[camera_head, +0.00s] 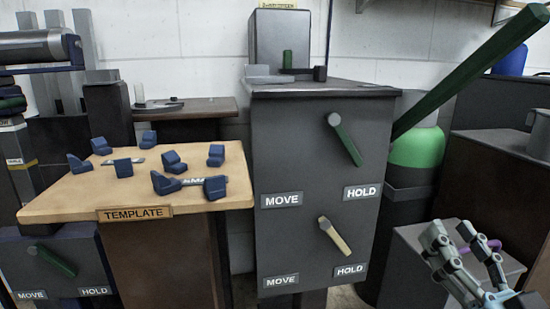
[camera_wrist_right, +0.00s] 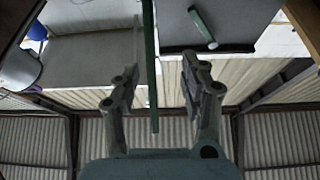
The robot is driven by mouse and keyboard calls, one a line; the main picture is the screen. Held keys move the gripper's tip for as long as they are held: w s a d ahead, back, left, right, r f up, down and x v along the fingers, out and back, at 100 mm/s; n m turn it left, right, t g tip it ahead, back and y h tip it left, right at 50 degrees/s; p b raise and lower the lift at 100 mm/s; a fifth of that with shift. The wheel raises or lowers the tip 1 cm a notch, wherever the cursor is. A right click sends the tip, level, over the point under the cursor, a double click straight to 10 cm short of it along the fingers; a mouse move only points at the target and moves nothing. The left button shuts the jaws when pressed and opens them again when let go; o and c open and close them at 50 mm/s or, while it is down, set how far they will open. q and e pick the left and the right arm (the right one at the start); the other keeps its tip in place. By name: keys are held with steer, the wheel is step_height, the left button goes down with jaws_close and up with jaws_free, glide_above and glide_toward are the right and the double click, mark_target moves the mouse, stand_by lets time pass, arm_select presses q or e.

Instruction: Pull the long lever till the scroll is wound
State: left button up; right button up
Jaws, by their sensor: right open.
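The long lever is a thick green bar (camera_head: 470,70) that slants from beside the grey cabinet up to the top right of the head view. In the right wrist view a long green bar (camera_wrist_right: 151,60) runs down through the gap between the fingers; whether it lies between them or beyond them I cannot tell. My right gripper (camera_head: 452,230) is open, low at the right of the head view and well below the lever. Its two spread fingers (camera_wrist_right: 158,72) show in the wrist view. I cannot make out the scroll for certain. My left gripper is not in view.
The grey cabinet (camera_head: 300,235) has a short green handle (camera_head: 346,140) and a cream handle (camera_head: 335,236), with MOVE and HOLD labels. A wooden template table (camera_head: 70,200) with several blue blocks stands left. A green-topped tank (camera_head: 417,148) stands behind the lever. A purple handle (camera_head: 490,243) is near my right gripper.

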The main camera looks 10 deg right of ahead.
steer(key=s+a+f+g, duration=0.1)
steer(key=s+f+g, duration=0.4)
steer(key=f, duration=0.5)
steer(key=s+a+f+g, duration=0.1)
steer(key=s+f+g, duration=0.2)
steer(key=f+g, duration=0.5)
arm_select(q)
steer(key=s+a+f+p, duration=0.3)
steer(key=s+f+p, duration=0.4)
steer(key=p, duration=0.5)
arm_select(e)
steer(key=s+d+f+g+h, duration=0.15)
steer(key=s+f+g, duration=0.25)
steer(key=s+f, duration=0.45)
steer(key=s+d+f+g+h, duration=0.1)
steer(key=s+d+f+g, duration=0.4)
steer(key=s, duration=0.7)
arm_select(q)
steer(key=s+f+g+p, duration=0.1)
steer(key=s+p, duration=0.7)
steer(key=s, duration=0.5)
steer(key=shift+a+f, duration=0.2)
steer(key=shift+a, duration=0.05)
arm_select(e)
steer(key=s+a+f, duration=0.1)
steer(key=s+f, duration=0.1)
steer(key=s, duration=1.1)
steer(key=shift+s+a+f, duration=0.25)
steer(key=shift+s+f, duration=0.05)
